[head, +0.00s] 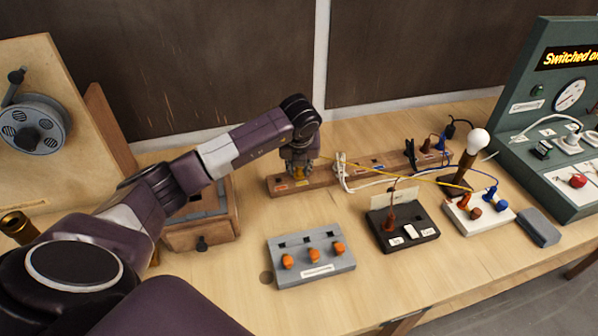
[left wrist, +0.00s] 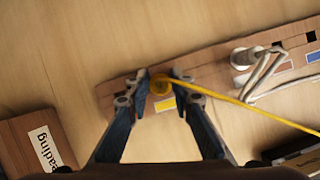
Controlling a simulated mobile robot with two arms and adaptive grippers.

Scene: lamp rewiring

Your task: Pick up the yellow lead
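The yellow lead's near plug (left wrist: 162,88) sits at the wooden socket strip, beside a yellow label, in the left wrist view. My left gripper (head: 299,171) points down over the left part of the strip in the head view. Its fingers (left wrist: 159,82) lie against both sides of the yellow plug. The yellow cord (left wrist: 235,101) runs off to the right, and in the head view the cord (head: 432,181) crosses to the white block near the bulb. I cannot tell whether the plug is still seated. My right gripper is not in view.
The socket strip (head: 283,184) carries a white plug with white cords (head: 342,172) just right of the gripper. A grey switch box (head: 311,263), a black switch block (head: 403,240) and the white block (head: 478,220) stand in front. A wooden drawer box (head: 203,233) is at left.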

